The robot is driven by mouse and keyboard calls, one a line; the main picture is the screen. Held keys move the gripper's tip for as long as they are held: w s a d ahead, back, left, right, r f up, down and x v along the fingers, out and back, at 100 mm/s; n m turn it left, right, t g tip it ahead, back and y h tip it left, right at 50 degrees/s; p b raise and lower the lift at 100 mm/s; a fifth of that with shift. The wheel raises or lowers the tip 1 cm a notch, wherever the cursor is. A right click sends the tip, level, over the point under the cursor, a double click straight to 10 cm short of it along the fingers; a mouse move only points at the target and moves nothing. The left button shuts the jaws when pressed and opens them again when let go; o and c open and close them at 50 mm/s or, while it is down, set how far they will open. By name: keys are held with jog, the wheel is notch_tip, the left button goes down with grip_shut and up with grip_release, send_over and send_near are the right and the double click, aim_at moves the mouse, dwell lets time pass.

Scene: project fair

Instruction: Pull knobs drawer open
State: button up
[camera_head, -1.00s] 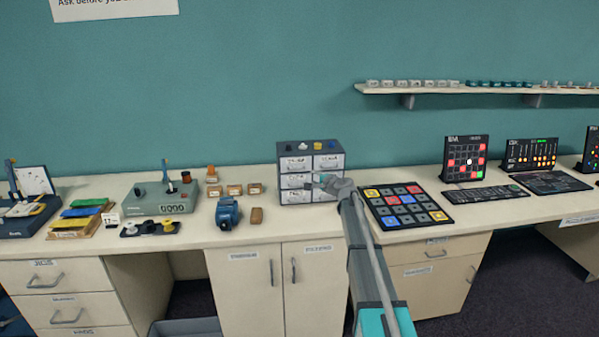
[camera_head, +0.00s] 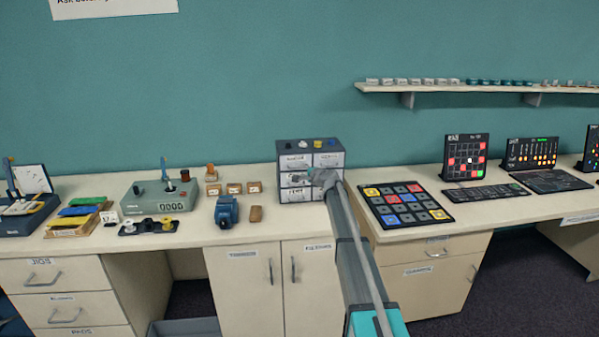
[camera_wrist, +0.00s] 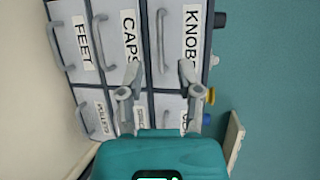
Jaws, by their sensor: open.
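The small grey drawer cabinet (camera_head: 310,146) stands on the counter against the wall, with two columns of light-fronted drawers. The knobs drawer (camera_wrist: 181,14) is at upper right in the wrist view, which is turned sideways; it is the cabinet's top left drawer (camera_head: 296,161). Its grey bar handle (camera_wrist: 162,40) shows, and the drawer looks closed. My gripper (camera_wrist: 159,64) is open and empty, in front of the cabinet. The handle's lower end appears between its fingertips; I cannot tell the gap in depth. In the head view my gripper (camera_head: 322,178) hides part of the right column.
The caps drawer (camera_wrist: 129,40) and feet drawer (camera_wrist: 83,40) lie beside it in the same column. Small coloured pieces sit on the cabinet top. A button board (camera_head: 405,205) lies right of the cabinet. A blue device (camera_head: 227,212) stands to the left.

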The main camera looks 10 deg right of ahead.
aim_at(294, 157)
jog(key=shift+b+x, duration=0.45)
jog(key=shift+x, duration=2.35)
grip_shut()
